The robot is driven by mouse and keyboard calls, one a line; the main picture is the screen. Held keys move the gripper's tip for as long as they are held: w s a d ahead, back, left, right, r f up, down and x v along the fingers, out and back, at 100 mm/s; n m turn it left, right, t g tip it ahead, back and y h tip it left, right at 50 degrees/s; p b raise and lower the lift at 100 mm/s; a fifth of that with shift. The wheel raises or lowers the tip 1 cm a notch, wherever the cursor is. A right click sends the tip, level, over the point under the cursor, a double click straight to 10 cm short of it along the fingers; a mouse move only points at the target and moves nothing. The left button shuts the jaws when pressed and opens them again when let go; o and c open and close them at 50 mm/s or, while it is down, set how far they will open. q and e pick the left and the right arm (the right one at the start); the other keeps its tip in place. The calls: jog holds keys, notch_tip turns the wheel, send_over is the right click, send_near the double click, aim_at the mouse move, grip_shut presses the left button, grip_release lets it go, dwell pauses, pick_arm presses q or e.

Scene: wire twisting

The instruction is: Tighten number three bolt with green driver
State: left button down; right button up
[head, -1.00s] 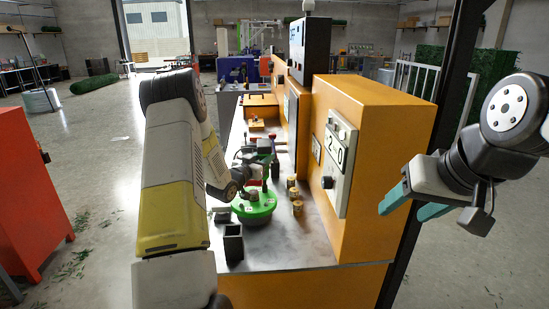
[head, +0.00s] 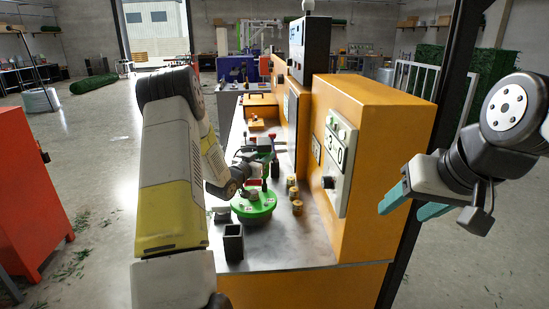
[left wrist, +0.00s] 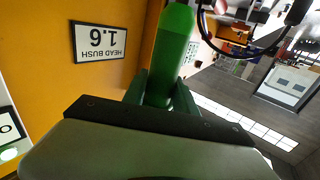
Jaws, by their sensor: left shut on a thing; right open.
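My left gripper (left wrist: 162,92) is shut on the green driver (left wrist: 173,48), whose thick green handle rises from between the fingers in the left wrist view. In the head view my left arm reaches over the bench to the green round plate (head: 255,208); the driver's tip and its contact with any bolt cannot be made out. The plate carries small pale bolts or marks, too small to read, and is partly hidden by my wrist. My right gripper (head: 408,205) is open and empty, in the air right of the orange cabinet.
The orange cabinet (head: 375,130) stands on the bench's right, with a panel (head: 338,160) showing "3" and "0". Several brass-coloured pieces (head: 296,205) stand beside the plate, and a dark open box (head: 233,243) stands in front. A red cabinet (head: 25,190) is at far left.

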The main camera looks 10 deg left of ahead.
aim_at(264, 144)
pick_arm(q)
jog(key=shift+r, duration=2.25)
